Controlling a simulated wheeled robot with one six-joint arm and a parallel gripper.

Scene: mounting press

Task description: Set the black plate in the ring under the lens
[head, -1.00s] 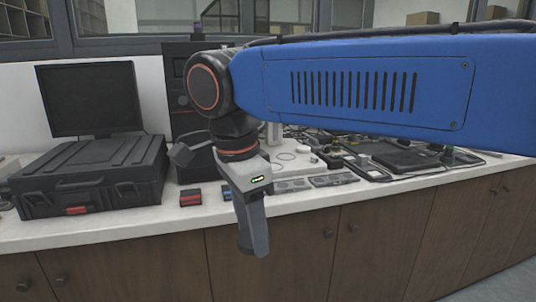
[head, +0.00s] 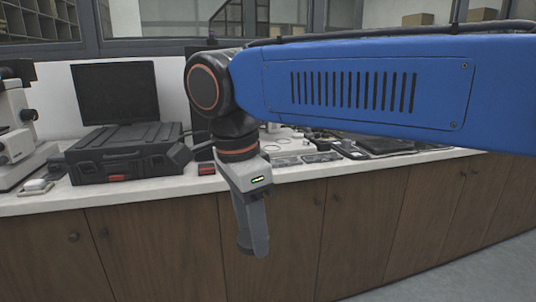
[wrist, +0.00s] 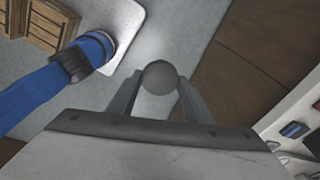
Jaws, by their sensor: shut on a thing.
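My gripper (head: 253,247) points down in front of the counter's edge, over the floor. In the wrist view its fingers (wrist: 160,82) are shut on a round dark grey thing, seemingly the black plate (wrist: 160,77). The held thing is hard to make out in the head view. A white microscope-like instrument (head: 14,110) with dark lens parts stands at the left edge of the head view, partly cut off, far left of my gripper. I cannot make out the ring under its lens.
A black case (head: 125,157) and a monitor (head: 115,92) stand on the counter (head: 150,197) right of the instrument. A small red and black box (head: 207,169) sits near the counter's edge. Several parts lie behind my arm. Wooden crates (wrist: 45,25) show in the wrist view.

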